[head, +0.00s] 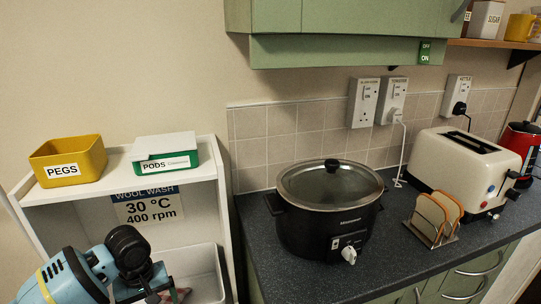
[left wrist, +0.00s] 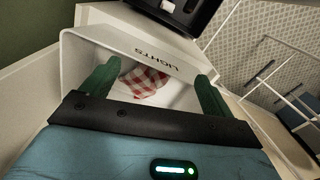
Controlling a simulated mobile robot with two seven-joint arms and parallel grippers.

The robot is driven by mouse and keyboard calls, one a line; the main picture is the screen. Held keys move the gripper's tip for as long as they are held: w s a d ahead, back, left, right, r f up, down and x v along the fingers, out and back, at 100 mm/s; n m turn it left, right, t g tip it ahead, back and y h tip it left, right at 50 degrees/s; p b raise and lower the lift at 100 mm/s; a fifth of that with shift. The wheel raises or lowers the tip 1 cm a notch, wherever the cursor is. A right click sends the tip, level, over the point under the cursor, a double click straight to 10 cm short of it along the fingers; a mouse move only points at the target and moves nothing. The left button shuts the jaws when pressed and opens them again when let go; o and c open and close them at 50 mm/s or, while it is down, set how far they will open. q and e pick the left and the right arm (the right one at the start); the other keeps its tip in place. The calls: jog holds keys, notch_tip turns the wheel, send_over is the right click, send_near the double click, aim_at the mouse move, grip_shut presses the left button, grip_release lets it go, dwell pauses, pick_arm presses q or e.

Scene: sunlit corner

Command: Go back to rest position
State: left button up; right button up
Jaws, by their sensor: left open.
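My left arm comes in at the bottom left of the head view, with its blue and black links in front of the white shelf unit (head: 222,210). In the left wrist view my left gripper (left wrist: 158,72) is open, its two green fingers spread apart with nothing between them. The fingers reach over a white bin (left wrist: 92,48) marked LIGHTS. A red and white checked cloth (left wrist: 145,84) lies inside the bin, beyond the fingers and apart from them. My right gripper is not in view.
A yellow PEGS box (head: 90,157) and a green and white PODS box (head: 165,163) stand on the shelf top. The dark worktop (head: 300,282) holds a slow cooker (head: 325,230), a toast rack (head: 430,232), a cream toaster (head: 450,170) and a red kettle (head: 522,145). Green cupboards (head: 340,50) hang above.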

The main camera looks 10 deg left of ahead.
pick_arm(q)
jog(key=s+d+f+m+t+h+p, duration=0.1)
jog(key=s+d+f+m+t+h, duration=0.2)
jog(key=d+f, duration=0.4)
jog(key=s+d+f+m+t, duration=0.1)
jog(key=s+d+f+m, duration=0.2)
jog(key=s+d+f, duration=0.35)
jog(key=s+d+m+t, duration=0.1)
jog(key=s+m+t, duration=0.1)
jog(key=s, duration=0.5)
jog(key=s+d+f+m+t+y+p, duration=0.1)
jog(key=s+d+m+t, duration=0.1)
jog(key=s, duration=0.6)
jog(key=shift+s+f+t, duration=0.15)
jog(key=shift+f+t, duration=0.15)
jog(key=shift+t, duration=0.1)
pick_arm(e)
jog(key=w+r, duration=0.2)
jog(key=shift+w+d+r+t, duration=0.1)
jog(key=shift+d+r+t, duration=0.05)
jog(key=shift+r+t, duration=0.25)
